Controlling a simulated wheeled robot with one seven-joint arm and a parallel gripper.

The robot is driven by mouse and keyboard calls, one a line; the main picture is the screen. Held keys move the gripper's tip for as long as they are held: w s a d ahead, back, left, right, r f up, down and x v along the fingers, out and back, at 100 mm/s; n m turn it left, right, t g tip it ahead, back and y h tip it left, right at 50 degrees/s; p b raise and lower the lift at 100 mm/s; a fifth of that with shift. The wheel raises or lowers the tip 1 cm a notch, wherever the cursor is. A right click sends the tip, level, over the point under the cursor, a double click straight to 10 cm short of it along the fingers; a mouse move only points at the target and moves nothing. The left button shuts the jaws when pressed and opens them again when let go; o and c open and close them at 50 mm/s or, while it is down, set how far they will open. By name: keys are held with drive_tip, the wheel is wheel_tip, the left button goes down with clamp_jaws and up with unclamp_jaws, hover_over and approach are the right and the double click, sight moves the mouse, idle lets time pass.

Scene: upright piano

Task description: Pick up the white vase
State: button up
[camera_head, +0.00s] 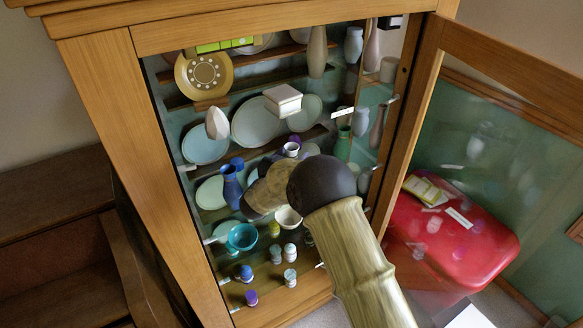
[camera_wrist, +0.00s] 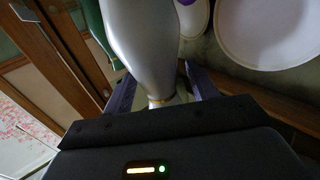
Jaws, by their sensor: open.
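A smooth, pale vase (camera_wrist: 143,45), apparently the white vase, fills the upper middle of the wrist view. It narrows toward its lower end in the picture. My gripper (camera_wrist: 160,84) is open, with one dark purple finger on each side of this narrow part. The vase appears between the fingers; I cannot tell whether either finger touches it. In the head view my arm covers the middle of the cabinet, so the gripper and this vase cannot be made out there.
The wooden cabinet (camera_head: 96,110) holds plates (camera_head: 254,123), a blue vase (camera_head: 231,187), a green vase (camera_head: 343,145), a teal bowl (camera_head: 242,237) and several small jars close together. Its glass door (camera_head: 419,110) stands open at right, near a red case (camera_head: 475,255).

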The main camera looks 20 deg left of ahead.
sight(288, 151)
drive_tip(key=shift+c, duration=0.5)
drive_tip(key=c, duration=1)
drive_tip(key=shift+r, duration=0.55)
wheel_tip(288, 151, up, 2)
drive_tip(key=shift+r, duration=0.2)
drive_tip(key=s, duration=0.6)
drive_tip(key=s+a, duration=0.1)
drive_tip(key=s, duration=0.5)
drive_tip(key=s+a, duration=0.1)
drive_tip(key=s, duration=0.5)
drive_tip(key=shift+w, duration=0.15)
